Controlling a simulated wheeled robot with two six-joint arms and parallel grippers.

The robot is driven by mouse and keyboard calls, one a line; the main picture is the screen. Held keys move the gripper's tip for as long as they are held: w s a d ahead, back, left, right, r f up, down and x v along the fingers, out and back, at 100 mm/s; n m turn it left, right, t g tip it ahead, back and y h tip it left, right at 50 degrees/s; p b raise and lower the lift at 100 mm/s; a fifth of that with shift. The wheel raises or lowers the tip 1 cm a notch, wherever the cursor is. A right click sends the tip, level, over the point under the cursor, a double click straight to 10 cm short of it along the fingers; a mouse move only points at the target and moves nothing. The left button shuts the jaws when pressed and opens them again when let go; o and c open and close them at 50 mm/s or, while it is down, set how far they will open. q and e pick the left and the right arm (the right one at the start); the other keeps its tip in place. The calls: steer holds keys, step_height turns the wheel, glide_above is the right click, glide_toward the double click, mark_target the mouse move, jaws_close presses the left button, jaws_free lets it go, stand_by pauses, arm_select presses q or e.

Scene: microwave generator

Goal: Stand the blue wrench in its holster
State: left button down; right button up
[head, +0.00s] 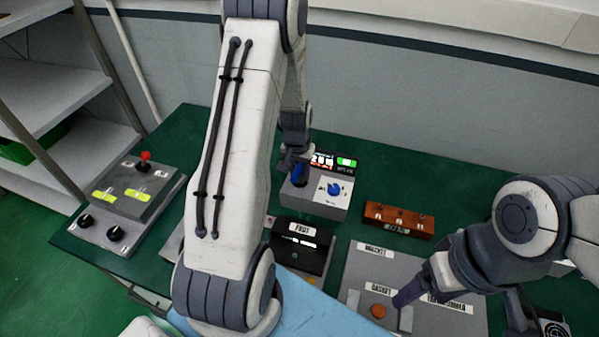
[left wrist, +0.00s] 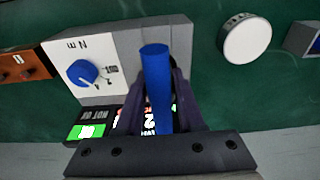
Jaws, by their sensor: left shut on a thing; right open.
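The blue wrench (left wrist: 156,85) shows in the left wrist view as a blue bar between the fingers of my left gripper (head: 297,162), which is shut on it. In the head view the wrench (head: 299,173) is partly hidden by the gripper, over the left part of a grey box (head: 318,205). A dark hollow (left wrist: 181,52) in that box, perhaps the holster, lies beside and partly behind the wrench. I cannot tell whether the wrench is in it. My right gripper (head: 405,302) is open, low over a grey labelled board (head: 355,262).
The grey box has a blue knob (head: 334,189) on a white dial and a lit display (head: 322,160) behind it. A brown block (head: 399,220) stands to the right and a black box (head: 300,248) in front. A white round thing (left wrist: 247,38) lies near in the wrist view.

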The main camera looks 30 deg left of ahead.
arm_select(q)
steer(key=shift+f, duration=0.2)
steer(key=shift+c, duration=2.2)
jaws_free()
steer(key=r, duration=0.3)
steer(key=s+r+b, duration=0.1)
steer(key=r, duration=0.3)
steer(key=r+b, duration=0.1)
steer(key=r, duration=0.2)
steer(key=shift+s+d+r, duration=0.15)
steer(key=shift+d+r, duration=0.05)
steer(key=shift+r, duration=0.05)
steer(key=s+d+r+m+h, duration=0.1)
steer(key=s+d+r+m, duration=0.15)
steer(key=d, duration=0.65)
steer(key=s+d+r+m, duration=0.2)
steer(key=s+d+r, duration=0.15)
steer(key=d, duration=0.55)
steer(key=s+d+m, duration=0.2)
steer(key=s+d, duration=0.2)
steer(key=s, duration=0.4)
steer(key=s+d+r+m+g, duration=0.1)
steer(key=s+d+m, duration=0.2)
steer(key=s, duration=0.6)
steer(key=shift+d+r+m, duration=0.15)
steer(key=shift+d+m, duration=0.2)
steer(key=shift+d, duration=0.6)
